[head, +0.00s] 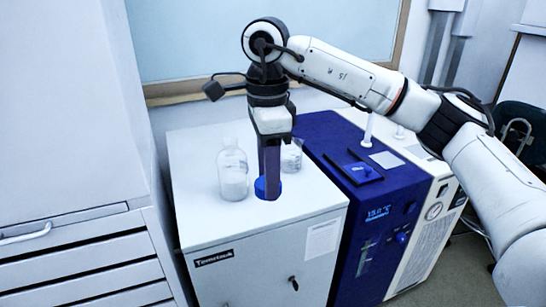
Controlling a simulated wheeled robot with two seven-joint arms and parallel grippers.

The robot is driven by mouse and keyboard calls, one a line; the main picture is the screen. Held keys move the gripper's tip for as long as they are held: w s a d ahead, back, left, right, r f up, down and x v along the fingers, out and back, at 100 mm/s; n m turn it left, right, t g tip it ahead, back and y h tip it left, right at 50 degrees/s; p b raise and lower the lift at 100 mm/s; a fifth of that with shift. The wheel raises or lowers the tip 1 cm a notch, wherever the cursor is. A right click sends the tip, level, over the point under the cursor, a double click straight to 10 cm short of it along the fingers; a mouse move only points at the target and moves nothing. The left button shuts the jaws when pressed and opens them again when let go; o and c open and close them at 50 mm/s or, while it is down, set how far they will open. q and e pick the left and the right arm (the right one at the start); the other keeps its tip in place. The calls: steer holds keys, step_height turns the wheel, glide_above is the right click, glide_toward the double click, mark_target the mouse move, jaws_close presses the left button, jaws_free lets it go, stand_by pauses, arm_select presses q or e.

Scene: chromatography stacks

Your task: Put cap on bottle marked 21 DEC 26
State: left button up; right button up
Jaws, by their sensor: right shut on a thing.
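A clear glass bottle (233,178) stands upright on the white cabinet top, with whitish contents low in it. Its neck shows no blue cap, and any date on it is too small to read. My right gripper (267,188) points straight down just right of the bottle, at the cabinet top. It is shut on a blue cap (260,188), partly hidden by the fingers. I cannot tell whether the cap still touches the surface. My left gripper is not in view.
A glass beaker (291,157) stands close behind and right of my right gripper. The white cabinet (220,262) has free room at its front. A blue instrument (335,150) with a small dark tray (352,170) stands to the right. Grey drawers (80,262) are at left.

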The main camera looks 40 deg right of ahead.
steer(key=s+a+f+n+b, duration=0.4)
steer(key=s+f+n, duration=0.1)
steer(key=f+n, duration=0.5)
steer(key=s+a+f+n+b, duration=0.3)
steer(key=s+f+n+b, duration=0.1)
steer(key=f+n, duration=0.7)
steer(key=shift+s+a+n+b, duration=0.35)
steer(key=shift+s+n, duration=0.35)
steer(key=shift+n, duration=0.1)
